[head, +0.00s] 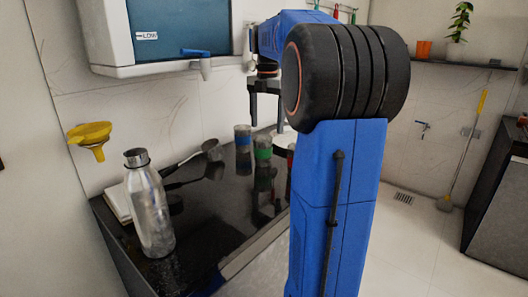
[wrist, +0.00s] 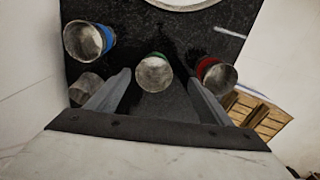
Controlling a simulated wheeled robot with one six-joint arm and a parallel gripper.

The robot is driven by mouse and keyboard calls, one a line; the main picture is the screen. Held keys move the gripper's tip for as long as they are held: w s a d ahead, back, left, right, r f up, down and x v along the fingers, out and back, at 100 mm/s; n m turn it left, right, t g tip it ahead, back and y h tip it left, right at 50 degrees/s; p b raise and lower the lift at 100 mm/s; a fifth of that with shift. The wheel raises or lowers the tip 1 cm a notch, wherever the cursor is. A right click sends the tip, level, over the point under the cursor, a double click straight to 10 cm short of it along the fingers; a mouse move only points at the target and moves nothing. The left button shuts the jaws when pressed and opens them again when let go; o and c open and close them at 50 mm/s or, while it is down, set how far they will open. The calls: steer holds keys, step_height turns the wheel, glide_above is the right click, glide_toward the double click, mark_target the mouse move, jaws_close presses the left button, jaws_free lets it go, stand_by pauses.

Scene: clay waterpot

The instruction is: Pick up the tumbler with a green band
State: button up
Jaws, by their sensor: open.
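The tumbler with a green band (head: 263,148) stands on the black counter (head: 205,215), beside a tumbler with a blue band (head: 242,137). In the wrist view the green-banded tumbler (wrist: 154,74) shows from above, just beyond and between the fingertips of my gripper (wrist: 157,82). The blue-banded tumbler (wrist: 86,40) is to its left and a red-banded tumbler (wrist: 216,76) to its right, by the right finger. My gripper is open and empty. In the head view my gripper (head: 265,105) hangs above the tumblers, and my arm hides most of the red-banded one.
A yellow funnel (head: 91,137) is at the left wall. A white dispenser (head: 160,35) overhangs the counter. Wooden slats (wrist: 257,115) show at right.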

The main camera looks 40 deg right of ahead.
mark_target(265, 139)
steer(key=shift+w+a+f, duration=0.1)
steer(key=shift+w+f, duration=0.05)
steer(key=shift+f, duration=1.5)
steer(key=shift+w+a+f, duration=0.1)
steer(key=shift+w+f, duration=0.05)
steer(key=shift+f, duration=1.45)
steer(key=c, duration=1.2)
